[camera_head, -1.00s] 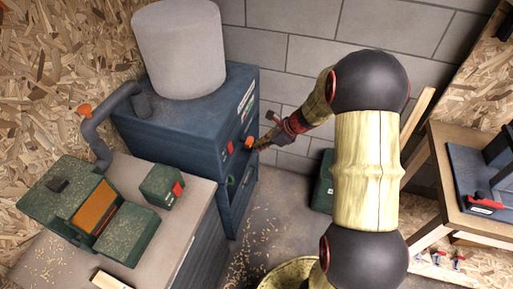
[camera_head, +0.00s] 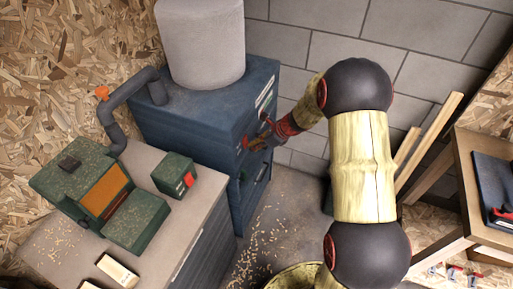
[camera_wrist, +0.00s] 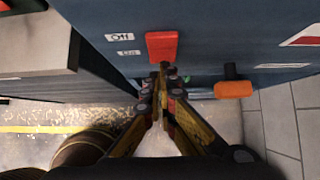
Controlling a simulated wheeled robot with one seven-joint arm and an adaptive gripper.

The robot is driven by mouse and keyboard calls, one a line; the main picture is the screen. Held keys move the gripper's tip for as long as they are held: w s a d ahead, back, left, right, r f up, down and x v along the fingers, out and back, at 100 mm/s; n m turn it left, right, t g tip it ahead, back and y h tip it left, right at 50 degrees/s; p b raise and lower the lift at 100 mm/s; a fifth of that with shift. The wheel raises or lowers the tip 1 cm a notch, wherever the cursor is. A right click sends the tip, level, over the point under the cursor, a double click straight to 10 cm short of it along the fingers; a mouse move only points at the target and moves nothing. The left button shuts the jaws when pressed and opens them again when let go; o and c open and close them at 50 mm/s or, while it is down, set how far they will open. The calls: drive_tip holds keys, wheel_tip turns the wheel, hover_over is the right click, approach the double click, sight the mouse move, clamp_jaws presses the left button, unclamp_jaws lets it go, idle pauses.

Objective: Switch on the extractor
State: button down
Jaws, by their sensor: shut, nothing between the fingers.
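The extractor (camera_head: 185,112) is a dark blue cabinet with a large pale grey bag (camera_head: 202,45) on top. In the wrist view, a red switch (camera_wrist: 162,46) is on its blue panel, with a label reading "Off" (camera_wrist: 119,38) and a smaller, blurred label (camera_wrist: 128,53) to its left. An orange-ended lever (camera_wrist: 234,89) sits right of and below the switch. My gripper (camera_wrist: 161,72) is shut and empty, its tips at the lower edge of the red switch; I cannot tell if they touch. In the head view, my gripper (camera_head: 252,143) is against the panel side and hides part of it.
A grey-topped bench (camera_head: 195,215) with a green machine (camera_head: 105,185) and a small green box with a red switch (camera_head: 174,174) stands left of the extractor. A hose (camera_head: 115,125) with an orange piece joins machine and extractor. A wooden table (camera_head: 460,175) is at right.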

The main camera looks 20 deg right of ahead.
drive_tip(key=shift+w+a+f, duration=0.2)
drive_tip(key=shift+w+a, duration=0.05)
drive_tip(key=shift+a, duration=0.05)
drive_tip(key=shift+r, duration=0.15)
drive_tip(key=shift+r+p, duration=0.7)
drive_tip(key=shift+p, duration=0.1)
